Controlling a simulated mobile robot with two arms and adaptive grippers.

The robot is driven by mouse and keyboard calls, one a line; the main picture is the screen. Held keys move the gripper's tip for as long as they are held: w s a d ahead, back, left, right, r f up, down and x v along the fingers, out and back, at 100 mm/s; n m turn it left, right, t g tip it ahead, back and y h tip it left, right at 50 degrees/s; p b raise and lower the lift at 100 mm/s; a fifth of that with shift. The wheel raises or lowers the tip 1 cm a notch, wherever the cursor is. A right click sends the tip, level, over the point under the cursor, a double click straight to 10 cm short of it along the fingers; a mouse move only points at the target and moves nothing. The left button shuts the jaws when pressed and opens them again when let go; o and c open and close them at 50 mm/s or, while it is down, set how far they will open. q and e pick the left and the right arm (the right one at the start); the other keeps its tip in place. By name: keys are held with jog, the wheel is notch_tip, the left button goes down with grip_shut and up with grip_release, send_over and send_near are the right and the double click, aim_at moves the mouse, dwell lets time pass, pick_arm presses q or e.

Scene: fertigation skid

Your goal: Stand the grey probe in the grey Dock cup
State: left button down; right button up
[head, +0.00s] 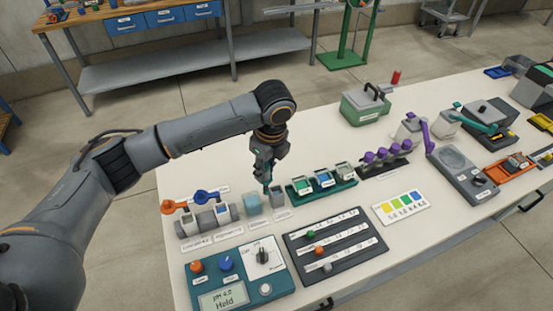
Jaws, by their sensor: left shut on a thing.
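My left gripper (265,177) points down above the row of cups in the middle of the table. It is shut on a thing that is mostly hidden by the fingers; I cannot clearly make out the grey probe. A small grey cup (279,201) stands just below and slightly right of the fingertips, with a pale blue block-like cup (252,204) to its left. The small labels in front are too small to read, so I cannot tell for sure which cup is the Dock cup. My right gripper is out of view.
A green rack (323,188) with several cups stands close right of the gripper. Orange (168,206) and blue (201,197) knobbed parts stand left. A teal pH panel (237,283) and a dark slider board (335,246) lie in front. Table behind the gripper is clear.

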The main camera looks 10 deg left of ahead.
pick_arm(q)
jog(key=w+f+m, duration=0.1)
jog(key=w+m, duration=0.2)
jog(key=m, duration=0.2)
jog(key=m+t+h+b, duration=0.1)
jog(key=m+h, duration=0.1)
jog(key=m, duration=0.8)
send_over(277, 197)
jog(key=w, duration=0.2)
notch_tip(277, 197, down, 6)
jog(key=shift+a+f+b, duration=0.15)
jog(key=shift+f+b, duration=0.45)
jog(key=shift+f, duration=0.8)
jog(key=shift+a+f+b, duration=0.15)
jog(key=shift+f+b, duration=0.4)
jog(key=shift+f, duration=0.8)
jog(key=c, duration=1.1)
grip_release()
jog(key=shift+o, duration=0.2)
jog(key=shift+r, duration=0.1)
